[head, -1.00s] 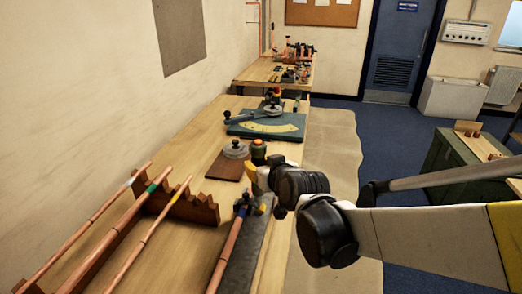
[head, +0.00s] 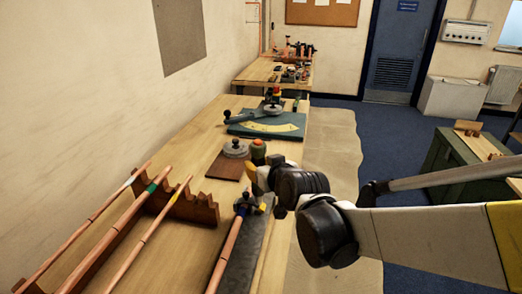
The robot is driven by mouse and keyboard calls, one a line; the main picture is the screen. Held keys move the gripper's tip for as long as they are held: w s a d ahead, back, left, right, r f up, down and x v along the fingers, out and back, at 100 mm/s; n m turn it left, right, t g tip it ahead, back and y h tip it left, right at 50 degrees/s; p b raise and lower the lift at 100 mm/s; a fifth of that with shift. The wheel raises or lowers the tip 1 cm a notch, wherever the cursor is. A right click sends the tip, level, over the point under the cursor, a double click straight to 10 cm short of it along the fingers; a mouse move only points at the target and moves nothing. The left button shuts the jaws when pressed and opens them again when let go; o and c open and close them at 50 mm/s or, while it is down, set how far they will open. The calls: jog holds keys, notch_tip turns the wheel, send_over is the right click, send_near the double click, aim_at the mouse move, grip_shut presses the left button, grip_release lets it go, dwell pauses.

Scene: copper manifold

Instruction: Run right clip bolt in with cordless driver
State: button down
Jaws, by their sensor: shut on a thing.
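My gripper (head: 256,184) reaches in from the right and is shut on the cordless driver (head: 259,151). Only the driver's olive and orange-brown top clearly shows, standing up beside the gripper. Its lower part is hidden or too small to make out. Just below the gripper, a dark clip-like fitting (head: 243,204) with a little yellow sits at the far end of a copper pipe (head: 227,252). I cannot tell whether the driver touches this fitting. The right clip bolt cannot be made out.
A wooden rack (head: 193,208) holds several copper pipes at left. A dark grey bar (head: 249,251) lies along the bench's right edge. A weight on a brown board (head: 226,166) and a green angle plate (head: 266,127) lie beyond. Bench surface between rack and board is clear.

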aim_at(261, 147)
notch_tip(261, 147, up, 6)
jog(key=p, duration=0.5)
dwell(0.5)
